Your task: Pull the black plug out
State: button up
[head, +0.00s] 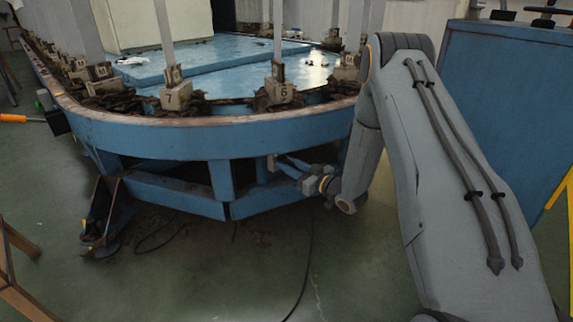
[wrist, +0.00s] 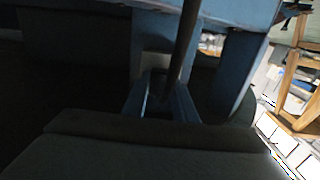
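I cannot make out the black plug for certain in either view. A black cable (head: 306,268) runs over the floor up to the underside of the blue machine (head: 190,139). My gripper (head: 273,163) is at the machine's lower frame, beneath the rim and pointing left. Its fingers are small and dim there, so their opening and anything between them are unclear. In the wrist view, a dark upright rod (wrist: 184,45) stands in front of blue frame beams (wrist: 238,75); the lower part is filled by a dark grey surface close to the camera.
Numbered blocks (head: 282,92) with posts line the machine's rim. A black box (head: 55,115) with an orange handle (head: 14,118) is at the left. A blue panel (head: 500,105) stands at the right. A wooden frame (head: 15,265) is at the lower left. Green floor in front is mostly clear.

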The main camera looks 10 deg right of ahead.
jog(key=shift+w+a, duration=0.25)
jog(key=shift+w, duration=0.05)
jog(key=shift+s+d, duration=0.1)
jog(key=shift+s, duration=0.05)
dwell(0.6)
jog(key=c, duration=0.6)
jog(key=o, duration=0.8)
jog(key=shift+c, duration=0.2)
jog(key=p+v, duration=0.4)
jog(key=v, duration=0.4)
jog(key=shift+p, duration=0.35)
